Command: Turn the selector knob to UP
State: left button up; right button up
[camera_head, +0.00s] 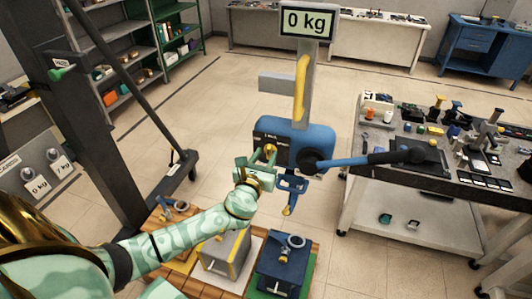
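The blue hoist unit (313,136) hangs near the middle of the view, with a dark label panel (285,139) on its left front. A small gold knob (270,149) shows at this panel; its exact setting is too small to read. My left gripper (257,158) is pale green and just in front of the panel, close below and left of the gold knob. Its two fingers look spread apart, with nothing seen held between them. I cannot tell whether a finger touches the knob. My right gripper is not in view.
A blue lever (362,161) sticks out right from the hoist. A blue hook block (291,184) hangs below it. A display (307,22) above reads 0 kg. Below stand a grey box (222,256) and a dark blue box (283,266). A tool cart (455,185) stands right.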

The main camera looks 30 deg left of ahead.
pick_arm(q)
jog(key=shift+w, duration=0.7)
jog(key=shift+a, duration=0.1)
grip_shut()
jog(key=shift+s+a+f+n+b, duration=0.15)
jog(key=shift+n+b, duration=0.5)
jog(key=shift+n, duration=0.65)
jog(key=shift+a+n+b, duration=0.2)
jog(key=shift+n+b, duration=0.4)
jog(key=shift+n, duration=0.7)
jog(key=shift+s+a+f+n+b, duration=0.15)
jog(key=shift+n+b, duration=0.5)
jog(key=shift+n, duration=0.65)
jog(key=shift+w+r, duration=0.1)
jog(key=shift+r, duration=0.05)
